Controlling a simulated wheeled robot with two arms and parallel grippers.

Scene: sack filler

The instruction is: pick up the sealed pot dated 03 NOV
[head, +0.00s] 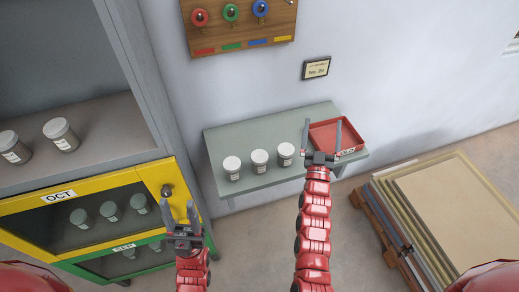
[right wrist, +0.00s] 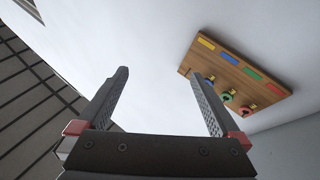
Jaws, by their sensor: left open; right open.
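Three white-lidded pots (head: 259,161) stand in a row on the grey wall shelf. Two more pots (head: 61,134) stand on the cabinet's upper shelf. Several pots (head: 109,211) show dimly behind the yellow-framed front marked OCT, and others (head: 129,253) behind the green-framed front below. The pots' labels are too small to read, so I cannot tell which is dated 03 NOV. My left gripper (head: 179,205) is open and empty in front of the yellow front. My right gripper (head: 322,124) is open and empty, overlapping the red tray in the head view; its fingers also show in the right wrist view (right wrist: 159,78).
The grey wall shelf (head: 238,187) holds a red tray (head: 352,133) at its right end. A wooden board (head: 240,45) with red, green and blue tagged items hangs above. A knob or lock (head: 167,190) is on the yellow frame. Stacked panels (head: 455,200) on a pallet stand right.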

